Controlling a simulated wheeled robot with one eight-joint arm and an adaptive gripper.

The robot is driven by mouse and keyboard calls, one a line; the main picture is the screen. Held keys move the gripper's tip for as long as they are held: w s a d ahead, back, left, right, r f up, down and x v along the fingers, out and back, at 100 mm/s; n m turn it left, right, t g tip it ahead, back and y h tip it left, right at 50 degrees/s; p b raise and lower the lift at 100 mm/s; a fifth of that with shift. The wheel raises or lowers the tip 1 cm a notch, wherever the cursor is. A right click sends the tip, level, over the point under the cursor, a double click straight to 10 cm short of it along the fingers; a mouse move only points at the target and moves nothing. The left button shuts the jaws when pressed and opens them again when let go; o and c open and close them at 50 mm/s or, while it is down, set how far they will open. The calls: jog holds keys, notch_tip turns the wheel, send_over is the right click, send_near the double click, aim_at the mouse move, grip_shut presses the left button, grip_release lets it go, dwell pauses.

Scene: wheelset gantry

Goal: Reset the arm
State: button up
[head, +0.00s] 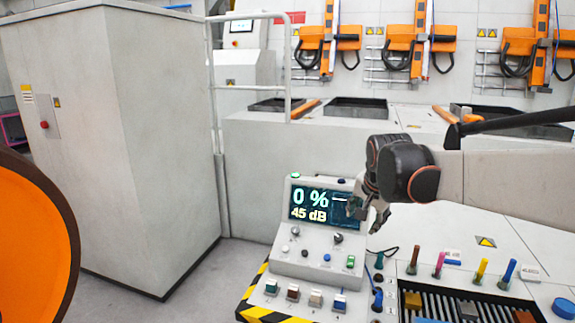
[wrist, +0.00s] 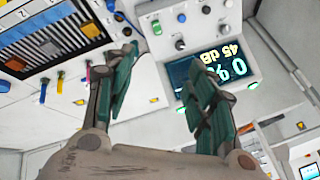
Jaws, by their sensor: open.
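My gripper (head: 366,205) is in front of the right side of the control console's screen (head: 310,206) in the head view. The arm reaches in from the right. In the wrist view my gripper (wrist: 163,62) shows two green-padded fingers spread wide apart with nothing between them. The screen (wrist: 240,75) appears there rotated and partly behind the right finger. It reads 0 % and 45 dB. I cannot tell whether the fingers touch the console.
Knobs and buttons sit on the console's sloped panel (head: 305,258). A slatted tray (head: 398,300) with coloured blocks and upright coloured handles lies to the right. A tall grey cabinet (head: 165,140) stands at left. Orange units (head: 330,45) hang on the back wall.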

jog(key=s+f+n, duration=0.2)
jog(key=s+n, duration=0.1)
jog(key=s, duration=0.7)
jog(key=s+f+n, duration=0.2)
jog(key=s+n, duration=0.1)
jog(key=s, duration=0.7)
jog(key=s+f+n+t, duration=0.1)
jog(key=s+f+n, duration=0.2)
jog(key=s, duration=0.7)
jog(key=shift+s+y, duration=0.3)
jog(key=shift+s, duration=0.1)
